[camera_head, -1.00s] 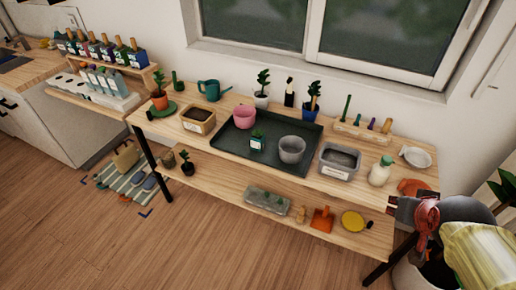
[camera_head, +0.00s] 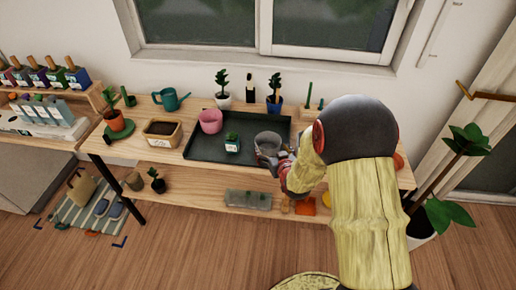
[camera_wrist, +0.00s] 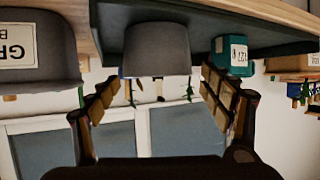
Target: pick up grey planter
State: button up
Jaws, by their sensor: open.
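The grey planter (camera_head: 268,138) stands upright on the dark tray (camera_head: 204,153), toward its right side, partly covered by my gripper in the head view. My gripper (camera_head: 270,160) is open at the planter's near side. The wrist view appears upside down. There the planter (camera_wrist: 157,48) lies ahead, centred between the spread fingers of my gripper (camera_wrist: 160,88). I cannot tell whether either finger touches it. A small teal pot with a number label (camera_wrist: 236,56) is close to the right finger in the wrist view.
A pink pot (camera_head: 210,121) stands at the tray's back left. A grey labelled bin (camera_wrist: 38,48) is on the planter's other side. Potted plants line the back near the window. My arm hides the table's right part.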

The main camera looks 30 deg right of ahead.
aim_at(265, 138)
jog(key=shift+o, duration=1.1)
jog(key=shift+x, duration=1)
jog(key=shift+o, duration=1)
jog(key=b+x, duration=0.1)
jog(key=x, duration=0.1)
jog(key=b+x, duration=0.1)
jog(key=x, duration=0.1)
jog(key=shift+w+d+r, duration=0.1)
jog(key=shift+w+d, duration=0.15)
jog(key=shift+w, duration=0.15)
jog(key=shift+c, duration=0.7)
jog(key=c, duration=1.4)
